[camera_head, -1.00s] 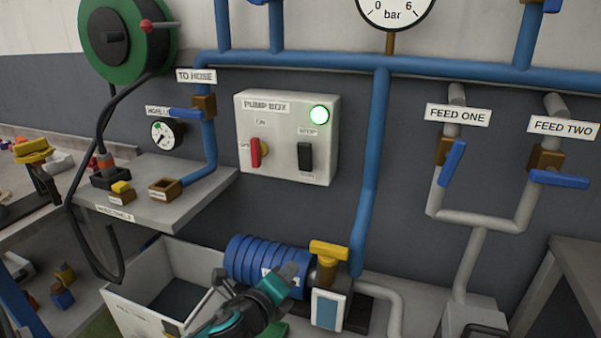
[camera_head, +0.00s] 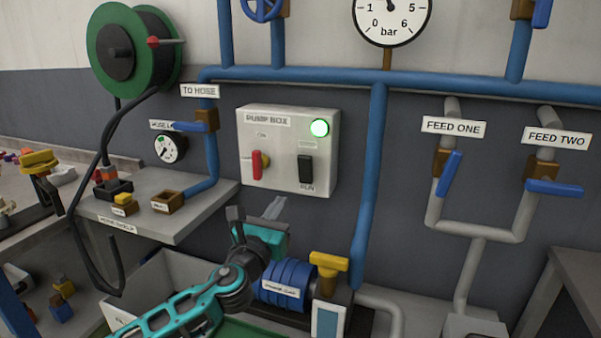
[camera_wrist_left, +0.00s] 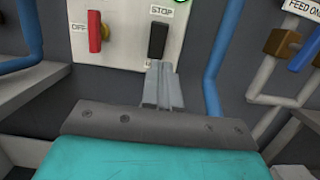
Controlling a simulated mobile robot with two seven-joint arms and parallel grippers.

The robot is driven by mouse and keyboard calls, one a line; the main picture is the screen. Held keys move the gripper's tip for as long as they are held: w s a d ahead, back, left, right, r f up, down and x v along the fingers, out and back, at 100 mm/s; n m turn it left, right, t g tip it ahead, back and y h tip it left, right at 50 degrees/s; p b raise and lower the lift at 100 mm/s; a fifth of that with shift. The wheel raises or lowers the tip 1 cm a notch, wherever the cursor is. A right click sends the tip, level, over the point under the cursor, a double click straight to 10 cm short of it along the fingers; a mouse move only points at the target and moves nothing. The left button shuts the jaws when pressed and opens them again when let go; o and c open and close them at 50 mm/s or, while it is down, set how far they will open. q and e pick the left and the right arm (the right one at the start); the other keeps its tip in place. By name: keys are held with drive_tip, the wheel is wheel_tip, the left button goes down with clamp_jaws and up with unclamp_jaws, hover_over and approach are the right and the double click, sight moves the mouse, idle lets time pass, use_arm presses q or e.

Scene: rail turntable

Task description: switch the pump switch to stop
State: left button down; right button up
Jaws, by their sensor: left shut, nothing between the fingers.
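The pump box (camera_head: 277,188) is a light grey panel on the wall with a lit green lamp (camera_head: 320,128). Its black rocker switch (camera_head: 305,169) sits at the right, with a RUN label below it; in the left wrist view the black switch (camera_wrist_left: 158,40) has a STOP label above. A red handle (camera_head: 257,162) is at the left of the box. My left gripper (camera_head: 275,207) is shut and empty, below the box and apart from it in the head view. In the left wrist view its fingertips (camera_wrist_left: 160,72) appear just below the switch. My right gripper is not in view.
A blue pump (camera_head: 285,273) with a yellow-handled valve (camera_head: 328,262) stands below the box. A vertical blue pipe (camera_head: 369,190) runs right of the box. A grey shelf (camera_head: 150,221) juts out at the left. The wall between pipe and feed valves is clear.

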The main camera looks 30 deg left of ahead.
sight(305, 164)
use_arm(q)
drive_tip(key=x, duration=1.3)
drive_tip(key=shift+w, duration=0.25)
drive_tip(key=shift+r, duration=0.1)
drive_tip(key=shift+a, duration=0.1)
drive_tip(key=shift+w+r, duration=0.2)
drive_tip(key=shift+w, duration=0.05)
